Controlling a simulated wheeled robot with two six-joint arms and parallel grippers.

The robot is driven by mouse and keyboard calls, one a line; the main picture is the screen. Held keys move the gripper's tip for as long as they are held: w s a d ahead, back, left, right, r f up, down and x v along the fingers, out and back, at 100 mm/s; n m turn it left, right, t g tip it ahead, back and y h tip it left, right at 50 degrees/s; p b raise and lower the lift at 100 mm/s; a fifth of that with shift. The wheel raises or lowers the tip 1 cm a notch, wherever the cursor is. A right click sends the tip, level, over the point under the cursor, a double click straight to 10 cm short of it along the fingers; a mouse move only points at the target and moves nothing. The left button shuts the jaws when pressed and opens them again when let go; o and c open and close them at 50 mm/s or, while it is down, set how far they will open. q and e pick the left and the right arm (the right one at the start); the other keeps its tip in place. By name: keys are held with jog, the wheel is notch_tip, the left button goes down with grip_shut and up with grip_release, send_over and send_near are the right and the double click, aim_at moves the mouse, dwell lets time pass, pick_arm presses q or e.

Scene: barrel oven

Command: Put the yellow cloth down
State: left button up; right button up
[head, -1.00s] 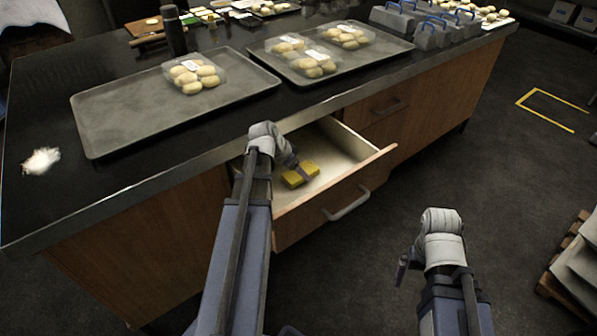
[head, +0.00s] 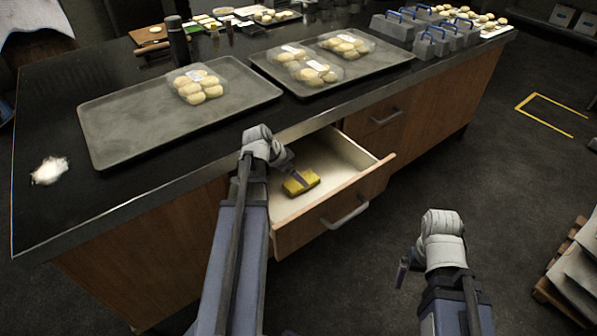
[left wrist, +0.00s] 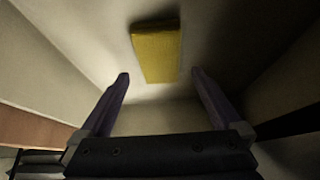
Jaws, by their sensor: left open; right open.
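The yellow cloth (head: 302,182) is a folded block lying in the open drawer (head: 345,160), on its pale floor. It also shows in the left wrist view (left wrist: 156,55), flat on the drawer floor, just beyond the fingertips. My left gripper (left wrist: 160,75) is open and empty, with a gap between its fingers and the cloth in that view. In the head view my left gripper (head: 292,178) reaches down into the drawer by the cloth, and its wrist hides part of it. My right gripper (head: 403,270) is over the floor in front of the cabinet, away from the drawer, and holds nothing that I can see.
The dark counter (head: 45,110) above the drawer carries a tray (head: 120,130) with packed buns, a second tray (head: 390,65), and a white fluffy clump (head: 49,171). The drawer's front panel and handle (head: 345,218) stick out. A pallet stands at far right.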

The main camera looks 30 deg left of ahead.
pick_arm(q)
jog(key=p+v, duration=0.5)
jog(key=v, duration=0.3)
jog(key=shift+p, duration=0.3)
jog(key=b+x, duration=1)
jog(key=x, duration=0.2)
jog(key=shift+f+b, duration=0.2)
jog(key=shift+b, duration=0.15)
jog(key=shift+s+r+p, duration=0.25)
jog(key=shift+r+p, duration=0.45)
jog(key=p+v, duration=1)
jog(key=v, duration=0.1)
jog(key=b+x, duration=1.1)
jog(key=x, duration=0.1)
jog(key=shift+f, duration=0.3)
jog(key=shift+w+f+b, duration=0.1)
jog(key=shift+f+b, duration=0.25)
jog(key=shift+b, duration=0.2)
notch_tip(320, 180, up, 19)
jog(key=p, duration=1.9)
